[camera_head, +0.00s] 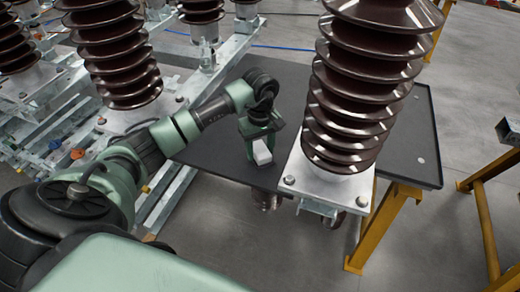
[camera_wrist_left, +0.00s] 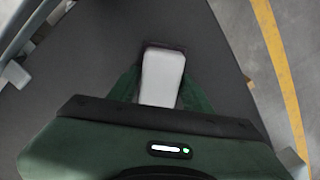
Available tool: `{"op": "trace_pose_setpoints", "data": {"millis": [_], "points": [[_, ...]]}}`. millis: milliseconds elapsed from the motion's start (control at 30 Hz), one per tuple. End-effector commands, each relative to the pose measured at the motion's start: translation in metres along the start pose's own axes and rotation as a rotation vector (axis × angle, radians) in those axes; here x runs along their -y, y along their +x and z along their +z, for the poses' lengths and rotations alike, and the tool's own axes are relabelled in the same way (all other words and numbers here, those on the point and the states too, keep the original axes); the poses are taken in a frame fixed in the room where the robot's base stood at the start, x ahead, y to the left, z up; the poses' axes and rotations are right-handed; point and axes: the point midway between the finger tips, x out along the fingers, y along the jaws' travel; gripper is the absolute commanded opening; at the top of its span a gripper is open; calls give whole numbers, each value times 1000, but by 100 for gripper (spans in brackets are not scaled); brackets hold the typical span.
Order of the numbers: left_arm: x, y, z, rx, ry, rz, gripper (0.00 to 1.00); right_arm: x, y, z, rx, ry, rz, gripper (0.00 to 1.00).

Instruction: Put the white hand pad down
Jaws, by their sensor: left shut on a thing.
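The white hand pad (camera_head: 262,153) is a small white block between the fingers of my left gripper (camera_head: 258,150). The gripper is shut on it, over the dark table top (camera_head: 215,140) and left of a large brown insulator. The pad also shows in the left wrist view (camera_wrist_left: 162,76), held between the green fingers (camera_wrist_left: 160,88) with the dark surface behind it. I cannot tell whether the pad touches the table. My right gripper is not in view.
A ribbed brown insulator (camera_head: 352,110) on a pale metal base plate (camera_head: 322,185) stands right of my left gripper. More insulators (camera_head: 118,55) stand on metal rails at left. Yellow trestle legs (camera_head: 385,230) stand under the table. Bare table top shows around the gripper.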

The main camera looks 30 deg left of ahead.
Motion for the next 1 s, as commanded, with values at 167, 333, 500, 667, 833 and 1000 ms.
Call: {"op": "trace_pose_setpoints", "data": {"millis": [167,333,500,667,833,1000], "points": [[0,1,0,0,0,0,71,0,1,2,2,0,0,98],[0,1,0,0,0,0,71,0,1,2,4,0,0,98],[0,-4,0,0,0,0,71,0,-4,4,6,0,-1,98],[0,-34,-1,-4,0,2,71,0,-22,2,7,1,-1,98],[0,-73,-1,-3,0,1,71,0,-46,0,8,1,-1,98],[0,-104,-1,-3,0,1,71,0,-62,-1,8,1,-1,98]]}}
